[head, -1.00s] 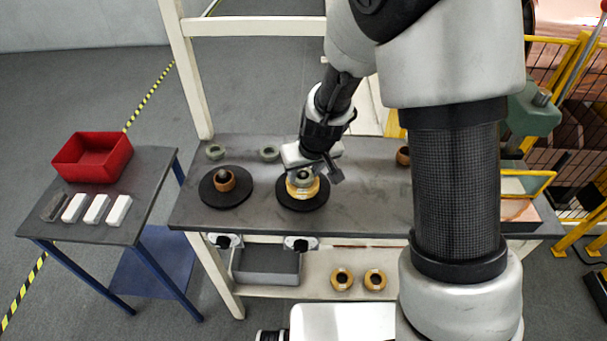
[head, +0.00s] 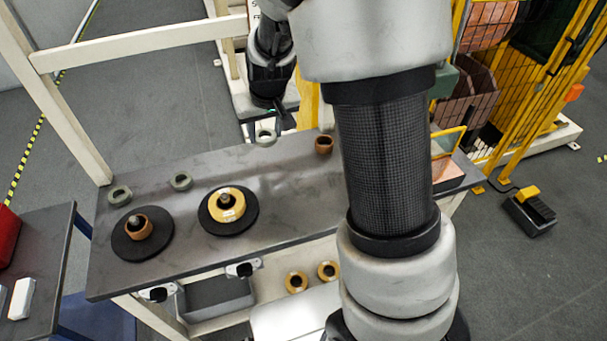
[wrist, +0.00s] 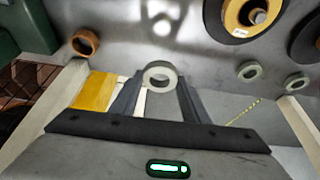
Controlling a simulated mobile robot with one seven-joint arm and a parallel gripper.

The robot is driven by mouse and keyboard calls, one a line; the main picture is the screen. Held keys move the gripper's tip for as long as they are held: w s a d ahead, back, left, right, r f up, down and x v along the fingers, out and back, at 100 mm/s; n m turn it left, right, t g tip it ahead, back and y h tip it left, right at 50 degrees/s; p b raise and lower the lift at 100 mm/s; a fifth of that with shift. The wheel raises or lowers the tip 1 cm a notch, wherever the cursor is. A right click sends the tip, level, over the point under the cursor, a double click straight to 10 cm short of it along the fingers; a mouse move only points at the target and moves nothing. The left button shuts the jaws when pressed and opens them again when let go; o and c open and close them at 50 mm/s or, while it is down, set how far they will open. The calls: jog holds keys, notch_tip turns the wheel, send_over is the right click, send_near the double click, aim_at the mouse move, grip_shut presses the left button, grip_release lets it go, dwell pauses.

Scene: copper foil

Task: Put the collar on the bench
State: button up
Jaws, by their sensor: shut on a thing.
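My gripper (head: 268,122) is shut on a grey-green collar (head: 265,137). In the wrist view the collar (wrist: 148,75) sits between the two fingertips (wrist: 159,82), its hole visible. In the head view it appears by the back edge of the dark-topped bench (head: 290,172); its height above the top is hard to tell. A yellow ring (head: 227,212) sits around a post on a black disc (head: 207,222).
A copper-coloured ring (head: 138,226) sits around a post on another black disc (head: 117,241). A brown ring (head: 324,145) stands at the bench's back right. Bare bench top lies between it and the yellow ring. The bench's cream frame bar (head: 140,42) crosses behind.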

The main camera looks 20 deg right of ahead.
jog(key=b, duration=0.1)
send_over(273, 164)
jog(key=s, duration=0.2)
notch_tip(273, 164, down, 6)
jog(key=shift+w+f, duration=0.1)
jog(key=shift+w, duration=0.05)
jog(key=shift+f+b, duration=0.3)
jog(key=shift+f, duration=1.7)
jog(key=shift+f, duration=0.25)
jog(key=o, duration=1.2)
jog(key=shift+r, duration=0.1)
